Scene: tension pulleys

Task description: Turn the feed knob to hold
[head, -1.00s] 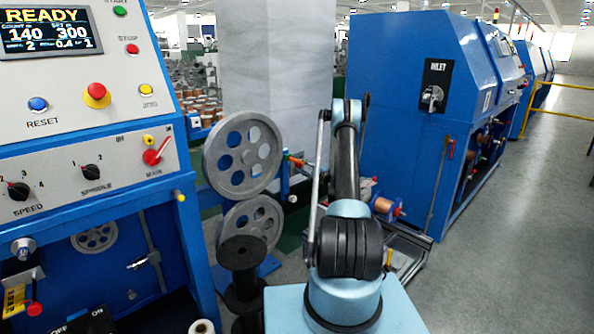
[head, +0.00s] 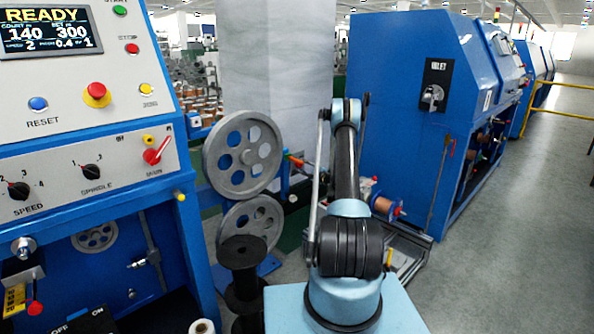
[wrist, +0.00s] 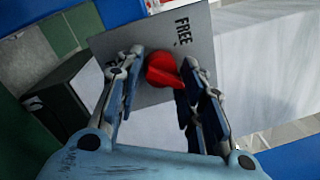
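A red knob (wrist: 163,70) sits on a grey plate (wrist: 110,42) in the wrist view. The plate has the word FREE printed above and right of the knob. A second marking left of the knob is mostly hidden by a finger. My gripper (wrist: 162,60) has its two fingers apart, one on each side of the knob. The right finger is very close to the knob; I cannot tell whether it touches. A small gap shows on the left. In the head view my arm reaches away from me, and the gripper and this knob cannot be made out.
A control panel (head: 60,125) with knobs and a READY screen stands at the left. Grey pulley wheels (head: 243,155) and a black spool (head: 243,262) stand beside my arm. A blue machine (head: 400,75) stands at the right. The floor (head: 500,250) at far right is clear.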

